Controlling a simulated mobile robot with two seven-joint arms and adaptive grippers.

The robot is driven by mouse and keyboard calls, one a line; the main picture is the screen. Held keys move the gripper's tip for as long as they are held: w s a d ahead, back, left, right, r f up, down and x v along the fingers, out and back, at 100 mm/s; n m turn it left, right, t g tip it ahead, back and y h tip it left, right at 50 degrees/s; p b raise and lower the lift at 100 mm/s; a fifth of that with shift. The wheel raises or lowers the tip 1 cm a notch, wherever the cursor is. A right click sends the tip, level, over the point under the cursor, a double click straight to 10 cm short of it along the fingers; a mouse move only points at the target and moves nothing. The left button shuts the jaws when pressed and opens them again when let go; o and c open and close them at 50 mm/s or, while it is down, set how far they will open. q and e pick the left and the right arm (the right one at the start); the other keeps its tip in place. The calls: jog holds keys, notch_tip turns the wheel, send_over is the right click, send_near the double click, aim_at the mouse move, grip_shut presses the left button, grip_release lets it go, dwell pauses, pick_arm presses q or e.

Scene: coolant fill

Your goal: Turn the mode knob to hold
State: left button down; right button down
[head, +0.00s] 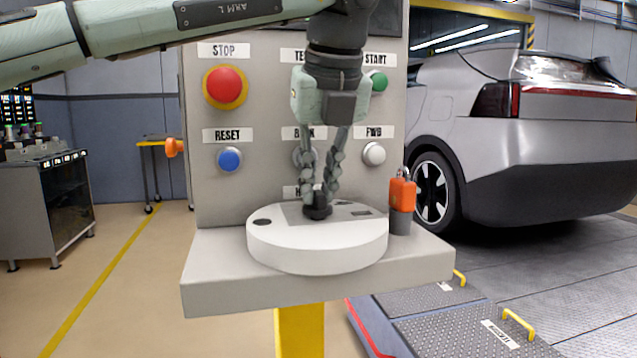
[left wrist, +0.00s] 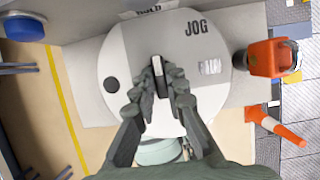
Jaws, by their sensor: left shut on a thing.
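The black mode knob (head: 318,211) stands on top of a round white housing (head: 315,256) on the console shelf. My left gripper (head: 318,196) comes down from above and is shut on the knob. In the left wrist view the knob (left wrist: 159,82) sits between the two fingers (left wrist: 161,76), and a pale line on it points up, slightly left. A JOG label (left wrist: 196,28) lies on the housing, up and right of the knob. My right gripper is not in view.
The upright panel behind carries a red STOP button (head: 225,86), a blue RESET button (head: 229,158), a green START button (head: 377,81) and a white FWD button (head: 374,153). A silver car (head: 540,140) is at right.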

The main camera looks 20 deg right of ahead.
pick_arm(q)
jog(key=shift+r, duration=0.1)
jog(key=c, duration=1.5)
grip_release()
jog(key=shift+c, duration=0.2)
jog(key=v, duration=1.2)
